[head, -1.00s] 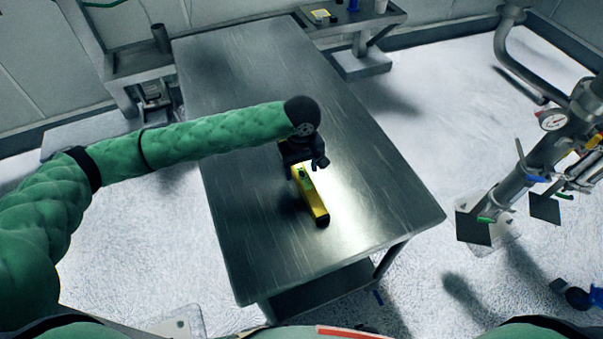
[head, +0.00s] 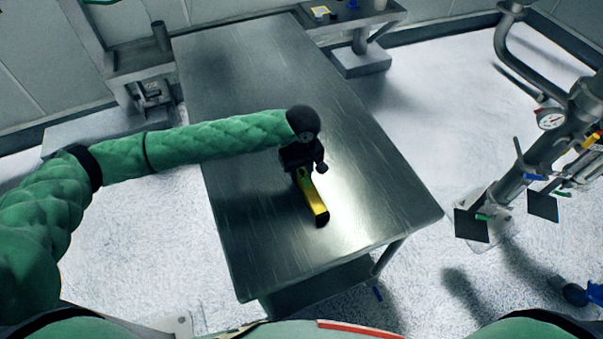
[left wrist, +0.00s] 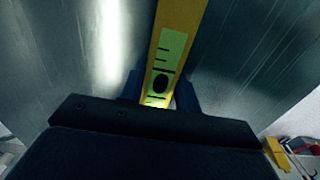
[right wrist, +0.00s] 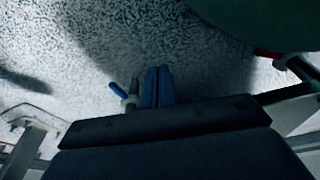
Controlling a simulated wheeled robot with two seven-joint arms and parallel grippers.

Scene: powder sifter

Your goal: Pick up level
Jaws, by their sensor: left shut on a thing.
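The yellow level (head: 314,201) is over the metal table, its near end pointing toward my body. My left gripper (head: 303,170) reaches down over its far part and hides it there. In the left wrist view the level (left wrist: 182,22) runs between the two blue fingers of my left gripper (left wrist: 160,90), which are shut on it around the pale green vial area. I cannot tell whether the level touches the table or is just above it. My right gripper (right wrist: 156,87) shows in the right wrist view, its blue fingers together and empty, over the floor.
The metal table (head: 235,215) is otherwise clear. A side bench (head: 380,18) with small items stands behind it. Pipework with a gauge (head: 551,119) and a valve stands to the right, apart from the table. White floor lies between.

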